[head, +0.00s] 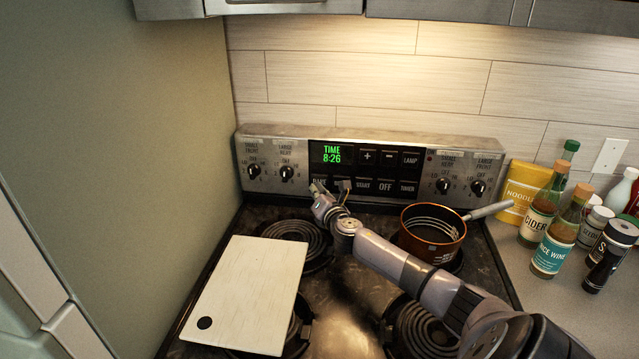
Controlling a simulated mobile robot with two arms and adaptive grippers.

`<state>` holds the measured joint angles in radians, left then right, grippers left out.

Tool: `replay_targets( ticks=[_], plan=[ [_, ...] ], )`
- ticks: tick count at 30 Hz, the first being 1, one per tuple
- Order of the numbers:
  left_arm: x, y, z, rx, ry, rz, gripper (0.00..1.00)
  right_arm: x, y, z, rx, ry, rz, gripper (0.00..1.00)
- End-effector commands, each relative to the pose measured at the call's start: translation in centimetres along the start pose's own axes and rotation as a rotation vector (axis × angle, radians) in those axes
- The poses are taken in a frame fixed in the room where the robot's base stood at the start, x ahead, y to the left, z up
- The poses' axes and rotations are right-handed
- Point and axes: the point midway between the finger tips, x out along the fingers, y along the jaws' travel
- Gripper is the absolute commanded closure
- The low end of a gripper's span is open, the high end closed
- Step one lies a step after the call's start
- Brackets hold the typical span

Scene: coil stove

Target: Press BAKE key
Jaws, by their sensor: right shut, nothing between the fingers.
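The stove's back control panel (468,163) has a black key area with a green display (332,154) reading TIME 8:26. The BAKE key (320,181) is at the lower left of this area, below the display, and its label is partly covered. My right gripper (328,189) is shut and empty, with its tips close in front of the BAKE key and the key beside it. I cannot tell whether the tips touch the panel. My left gripper is out of view.
A white board (248,290) lies over the left burners. A copper pot (432,235) stands on the back right burner, its handle pointing right, close to my right arm. Bottles (560,235) and a yellow noodle packet (523,188) stand on the right counter. A wall rises at left.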

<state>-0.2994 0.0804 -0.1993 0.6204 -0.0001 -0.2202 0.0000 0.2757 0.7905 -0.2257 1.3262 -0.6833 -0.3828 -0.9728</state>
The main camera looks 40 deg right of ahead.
Motion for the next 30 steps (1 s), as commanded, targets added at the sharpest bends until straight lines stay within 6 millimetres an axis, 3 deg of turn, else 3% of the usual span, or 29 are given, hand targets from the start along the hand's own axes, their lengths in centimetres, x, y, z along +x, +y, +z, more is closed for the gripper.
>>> replay_targets(
  ticks=[22,30],
  plan=[
    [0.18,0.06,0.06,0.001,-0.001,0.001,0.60,0.49,-0.13,0.25,0.000,-0.001,0.001,1.00],
    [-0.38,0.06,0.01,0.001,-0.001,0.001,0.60,-0.43,0.22,-0.06,-0.001,0.000,0.001,1.00]
  ],
)
